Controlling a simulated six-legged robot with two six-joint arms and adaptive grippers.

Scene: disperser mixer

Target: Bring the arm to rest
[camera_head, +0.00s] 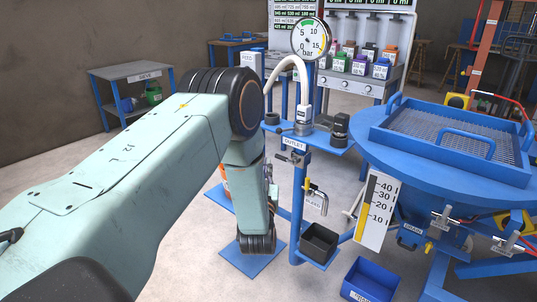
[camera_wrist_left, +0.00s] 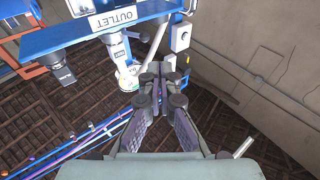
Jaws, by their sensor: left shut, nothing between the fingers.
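My left arm (camera_head: 130,150) comes in from the left, bends at a dark ribbed elbow and drops toward the floor beside the blue outlet stand (camera_head: 299,200). Its gripper is mostly hidden behind the lower arm link in the head view. In the left wrist view the left gripper (camera_wrist_left: 161,75) shows with its fingertips together and nothing between them. It points upward, below the blue outlet shelf (camera_wrist_left: 85,37). My right gripper is in neither view.
A round blue table (camera_head: 400,150) with a mesh tray stands at the right. A black bin (camera_head: 319,243) and a blue bin (camera_head: 368,281) sit low near the stand. The floor at left is clear.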

